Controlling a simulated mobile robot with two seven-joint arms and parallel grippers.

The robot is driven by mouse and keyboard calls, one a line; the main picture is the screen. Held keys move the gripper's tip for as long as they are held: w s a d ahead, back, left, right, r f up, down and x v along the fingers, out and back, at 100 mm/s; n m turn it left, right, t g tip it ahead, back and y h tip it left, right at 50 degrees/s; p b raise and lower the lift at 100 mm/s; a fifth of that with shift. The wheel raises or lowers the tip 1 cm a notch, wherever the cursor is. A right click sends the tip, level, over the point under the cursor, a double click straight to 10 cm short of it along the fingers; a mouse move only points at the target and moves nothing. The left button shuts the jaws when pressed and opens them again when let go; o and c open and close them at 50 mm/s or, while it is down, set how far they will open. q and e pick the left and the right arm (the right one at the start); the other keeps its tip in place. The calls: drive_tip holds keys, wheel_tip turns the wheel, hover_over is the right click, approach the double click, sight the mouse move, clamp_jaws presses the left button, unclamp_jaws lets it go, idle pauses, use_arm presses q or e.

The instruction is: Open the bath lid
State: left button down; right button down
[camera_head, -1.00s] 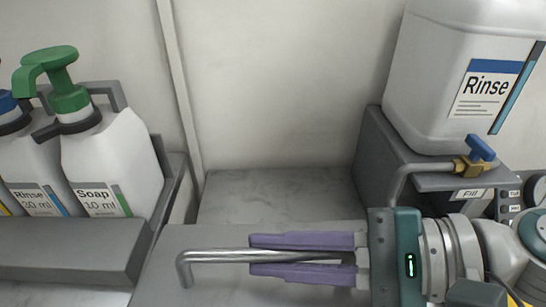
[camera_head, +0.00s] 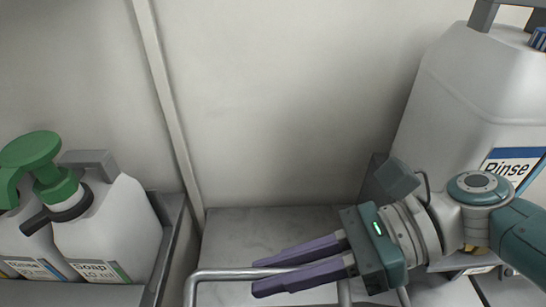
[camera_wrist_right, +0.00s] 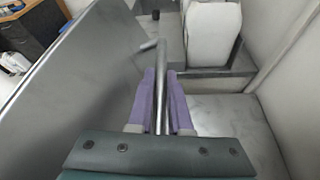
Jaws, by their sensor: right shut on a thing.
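The bath lid (camera_wrist_right: 85,65) shows in the right wrist view as a large grey metal panel on the left, standing tilted. Its bar handle (camera_head: 225,273) crosses the bottom of the head view, and the lid panel itself is mostly out of that picture. My right gripper (camera_head: 254,279) has its purple fingers shut on the handle, one on each side of the bar. In the right wrist view the handle (camera_wrist_right: 162,108) runs between the fingers of the gripper (camera_wrist_right: 161,72). My left gripper is not in view.
A white Rinse tank (camera_head: 455,110) stands at the right, close behind my right arm. A Soap bottle (camera_head: 115,235) with a green pump stands in a grey rack at the left. A pale wall (camera_head: 280,110) rises behind, with a bare marbled surface (camera_head: 235,235) below it.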

drive_tip(key=shift+w+f+m+g+b, duration=0.25)
drive_tip(key=shift+w+m+b, duration=0.1)
drive_tip(key=shift+w+b, duration=0.4)
drive_tip(key=shift+w+f+m+g+b, duration=0.35)
drive_tip(key=shift+w+b, duration=0.25)
drive_tip(key=shift+b, duration=0.4)
drive_tip(key=shift+w+f+m+g+b, duration=0.2)
drive_tip(key=shift+w+m+b, duration=0.2)
drive_tip(key=shift+w+b, duration=0.35)
drive_tip(key=c, duration=0.8)
unclamp_jaws()
drive_tip(key=shift+c, duration=0.2)
